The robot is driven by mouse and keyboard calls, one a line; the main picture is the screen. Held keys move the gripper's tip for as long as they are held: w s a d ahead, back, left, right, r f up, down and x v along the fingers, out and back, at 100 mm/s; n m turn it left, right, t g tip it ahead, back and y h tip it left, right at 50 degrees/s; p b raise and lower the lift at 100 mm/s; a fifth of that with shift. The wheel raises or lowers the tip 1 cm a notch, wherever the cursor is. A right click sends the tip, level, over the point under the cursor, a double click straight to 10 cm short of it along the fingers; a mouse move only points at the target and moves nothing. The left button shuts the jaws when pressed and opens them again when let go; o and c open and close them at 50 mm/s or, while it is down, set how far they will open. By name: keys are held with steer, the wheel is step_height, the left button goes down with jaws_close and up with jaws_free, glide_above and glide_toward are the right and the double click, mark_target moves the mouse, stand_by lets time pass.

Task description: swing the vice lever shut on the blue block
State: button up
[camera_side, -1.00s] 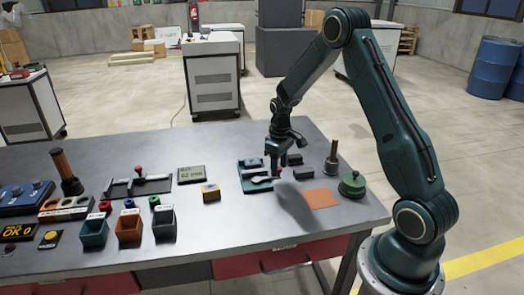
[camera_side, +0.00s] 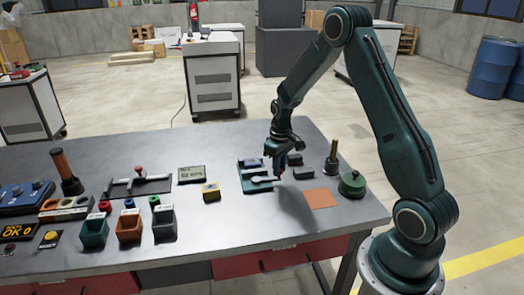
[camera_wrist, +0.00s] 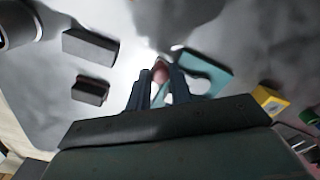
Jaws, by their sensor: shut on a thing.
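The teal vice (camera_side: 246,186) stands on the table right of centre, and part of its teal body (camera_wrist: 213,62) shows in the wrist view. A small dark bluish piece at its back, which looks like the blue block (camera_side: 250,162), sits in the vice. The pale lever (camera_side: 262,180) lies across the front of the vice. My gripper (camera_side: 279,172) is low at the vice's right side. In the wrist view its fingers (camera_wrist: 160,88) are closed about the lever's reddish knob (camera_wrist: 160,72). The jaw contact with the block is too small to tell.
Two dark blocks (camera_side: 304,173) lie just right of my gripper.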

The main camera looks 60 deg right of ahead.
steer(key=a+m, duration=0.1)
steer(key=s+a+m, duration=0.1)
steer(key=m, duration=0.1)
steer(key=a+m, duration=0.2)
steer(key=m, duration=0.1)
steer(key=shift+s+a+m, duration=0.1)
steer(key=shift+s+m, duration=0.2)
steer(key=a+m, duration=0.2)
steer(key=m, duration=0.1)
steer(key=shift+w+a, duration=0.1)
steer(key=shift+a, duration=0.05)
steer(key=shift+w+a+m, duration=0.2)
steer(key=shift+a+m, duration=0.25)
steer(key=shift+m, duration=0.45)
steer(key=shift+w+a+m, duration=0.2)
steer(key=shift+a+m, duration=0.25)
steer(key=shift+m, duration=0.45)
steer(key=o, duration=0.9)
steer(key=shift+r, duration=0.1)
step_height(320, 180, up, 14)
steer(key=shift+f, duration=0.2)
